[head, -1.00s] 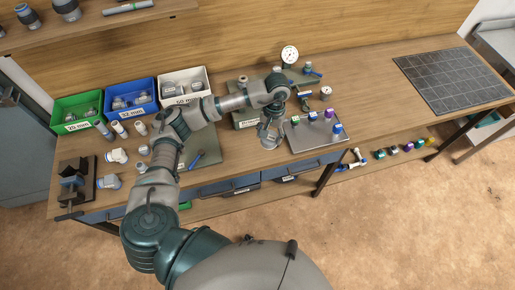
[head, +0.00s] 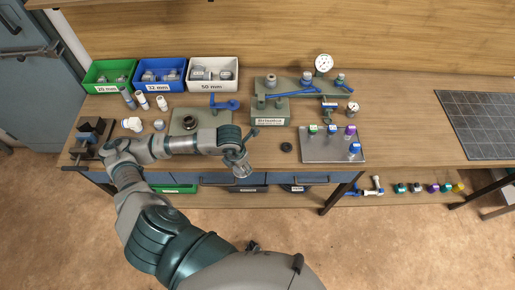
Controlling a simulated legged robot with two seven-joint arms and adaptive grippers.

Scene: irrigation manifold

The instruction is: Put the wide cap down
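A small dark round piece (head: 287,147), which looks like the wide cap, lies flat on the bench just left of the grey plate. My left gripper (head: 242,170) is to its left, near the bench's front edge, pointing down and clearly apart from it. Its fingers are small and partly merged in view, so whether they are open or shut is unclear; no separate dark piece shows in them. My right gripper is not in view.
The grey plate (head: 318,157) holds several coloured fittings. The manifold stand (head: 271,112) with a gauge (head: 324,63) is behind. Green (head: 109,85), blue (head: 160,86) and white (head: 213,86) bins line the back left. Bare bench lies right of the plate.

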